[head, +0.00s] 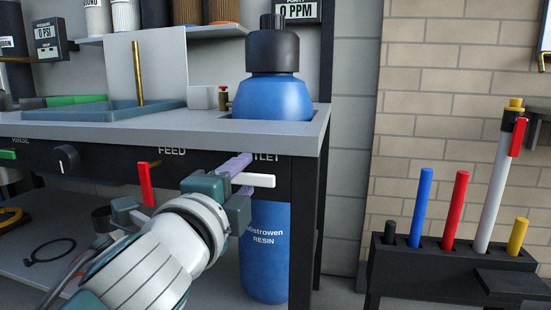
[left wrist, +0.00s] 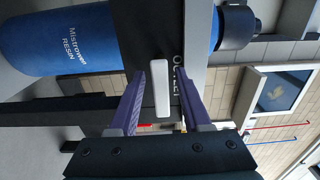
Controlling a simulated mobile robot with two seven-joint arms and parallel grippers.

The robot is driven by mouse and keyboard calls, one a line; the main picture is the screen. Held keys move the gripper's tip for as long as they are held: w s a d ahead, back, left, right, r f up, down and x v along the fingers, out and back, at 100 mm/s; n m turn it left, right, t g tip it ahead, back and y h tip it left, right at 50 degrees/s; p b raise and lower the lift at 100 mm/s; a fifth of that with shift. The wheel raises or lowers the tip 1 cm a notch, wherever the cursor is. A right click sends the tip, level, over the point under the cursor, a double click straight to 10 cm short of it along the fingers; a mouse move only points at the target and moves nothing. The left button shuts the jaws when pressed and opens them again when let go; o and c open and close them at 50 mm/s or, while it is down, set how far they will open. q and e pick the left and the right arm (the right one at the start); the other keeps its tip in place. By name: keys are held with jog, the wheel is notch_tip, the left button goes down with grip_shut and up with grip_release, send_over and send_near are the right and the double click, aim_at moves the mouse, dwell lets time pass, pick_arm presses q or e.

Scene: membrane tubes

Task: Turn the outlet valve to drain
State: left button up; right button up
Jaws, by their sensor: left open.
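The outlet valve's white handle (head: 259,180) sticks out to the right, roughly level, under the partly hidden OUTLET label on the dark front panel (head: 210,163). In the left wrist view the white handle (left wrist: 161,88) lies between the two purple fingers, with a gap on each side. My left gripper (head: 240,172) is open around the handle; its fingers also show in the left wrist view (left wrist: 163,78). The valve's body is mostly hidden behind the gripper. My right gripper is not in view.
A red feed valve handle (head: 145,184) hangs down left of my gripper. A blue resin tank (head: 264,265) stands just below the outlet. A dark rack (head: 455,258) with several coloured tubes stands at the right. The bench top (head: 180,125) is above the gripper.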

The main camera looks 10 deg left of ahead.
pick_arm(q)
jog(key=shift+r, duration=0.15)
